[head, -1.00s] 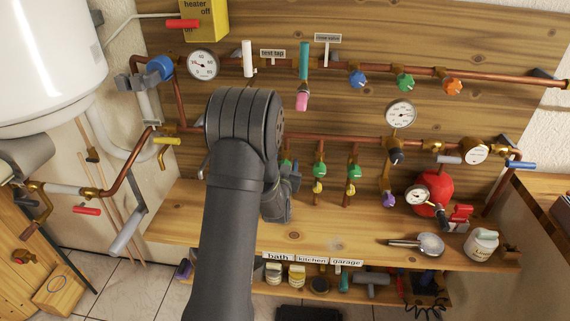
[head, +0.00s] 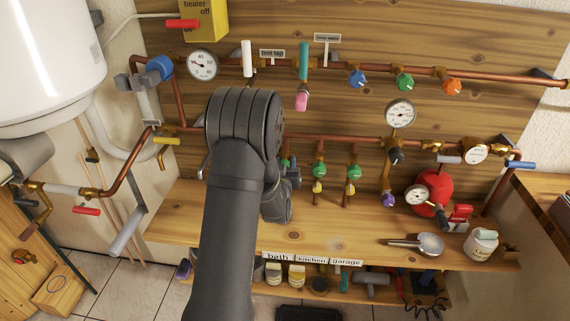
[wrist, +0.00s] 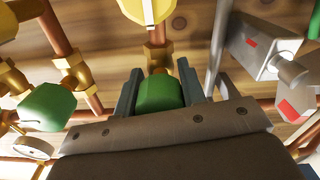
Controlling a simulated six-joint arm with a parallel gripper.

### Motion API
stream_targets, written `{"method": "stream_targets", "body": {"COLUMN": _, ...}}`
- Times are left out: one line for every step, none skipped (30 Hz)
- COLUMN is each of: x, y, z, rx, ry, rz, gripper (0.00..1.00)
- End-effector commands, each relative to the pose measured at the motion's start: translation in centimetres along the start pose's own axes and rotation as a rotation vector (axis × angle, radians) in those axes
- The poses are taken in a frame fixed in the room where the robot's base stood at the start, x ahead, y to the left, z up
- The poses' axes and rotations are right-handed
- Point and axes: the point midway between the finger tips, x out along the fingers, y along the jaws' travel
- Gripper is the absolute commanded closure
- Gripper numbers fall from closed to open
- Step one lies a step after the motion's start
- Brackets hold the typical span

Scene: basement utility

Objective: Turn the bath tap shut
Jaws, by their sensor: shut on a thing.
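The bath tap's green knob (wrist: 159,93) sits between the two fingers of my gripper (wrist: 161,86) in the wrist view. The fingers are shut on it, one on each side. In the head view, the knob is the leftmost of three green ones (head: 285,161), mostly hidden behind my wrist. The "bath" label (head: 277,256) is on the shelf's front edge below. Whether the tap is open or shut cannot be told from these frames.
Two more green-knobbed taps (head: 319,170) (head: 354,172) stand close on the right in the head view. Another green knob (wrist: 47,107) is close by in the wrist view. A red vessel (head: 436,187) and a gauge (head: 417,195) stand farther right.

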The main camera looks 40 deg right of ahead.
Motion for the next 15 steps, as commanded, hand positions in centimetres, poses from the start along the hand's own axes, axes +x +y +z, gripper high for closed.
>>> {"method": "stream_targets", "body": {"x": 0.01, "y": -0.02, "z": -0.03, "rx": -0.001, "ry": 0.001, "rz": -0.001, "gripper": 0.86}}
{"method": "stream_targets", "body": {"x": 0.01, "y": -0.02, "z": -0.03, "rx": 0.000, "ry": 0.001, "rz": -0.001, "gripper": 0.86}}
{"method": "stream_targets", "body": {"x": 0.01, "y": -0.02, "z": -0.03, "rx": 0.000, "ry": 0.001, "rz": -0.001, "gripper": 0.86}}
{"method": "stream_targets", "body": {"x": 0.01, "y": -0.02, "z": -0.03, "rx": 0.001, "ry": 0.001, "rz": -0.001, "gripper": 0.86}}
{"method": "stream_targets", "body": {"x": 0.02, "y": -0.02, "z": -0.03, "rx": 0.001, "ry": 0.001, "rz": -0.001, "gripper": 0.86}}
{"method": "stream_targets", "body": {"x": 0.02, "y": -0.02, "z": -0.03, "rx": 0.001, "ry": 0.001, "rz": -0.001, "gripper": 0.86}}
{"method": "stream_targets", "body": {"x": 0.02, "y": -0.02, "z": -0.04, "rx": 0.001, "ry": 0.001, "rz": -0.001, "gripper": 0.59}}
{"method": "stream_targets", "body": {"x": 0.02, "y": -0.02, "z": -0.04, "rx": 0.001, "ry": 0.001, "rz": -0.001, "gripper": 0.53}}
{"method": "stream_targets", "body": {"x": 0.02, "y": -0.02, "z": -0.04, "rx": 0.002, "ry": 0.001, "rz": 0.000, "gripper": 0.45}}
{"method": "stream_targets", "body": {"x": 0.01, "y": -0.02, "z": -0.03, "rx": 0.002, "ry": 0.001, "rz": 0.000, "gripper": 0.41}}
{"method": "stream_targets", "body": {"x": 0.01, "y": -0.02, "z": -0.03, "rx": 0.002, "ry": 0.001, "rz": 0.000, "gripper": 0.41}}
{"method": "stream_targets", "body": {"x": 0.01, "y": -0.01, "z": -0.03, "rx": 0.002, "ry": 0.001, "rz": 0.000, "gripper": 0.41}}
{"method": "stream_targets", "body": {"x": 0.01, "y": -0.01, "z": -0.03, "rx": 0.002, "ry": 0.001, "rz": 0.000, "gripper": 0.41}}
{"method": "stream_targets", "body": {"x": 0.01, "y": -0.01, "z": -0.02, "rx": 0.002, "ry": 0.001, "rz": 0.000, "gripper": 0.41}}
{"method": "stream_targets", "body": {"x": 0.01, "y": -0.01, "z": -0.02, "rx": 0.002, "ry": 0.001, "rz": 0.000, "gripper": 0.41}}
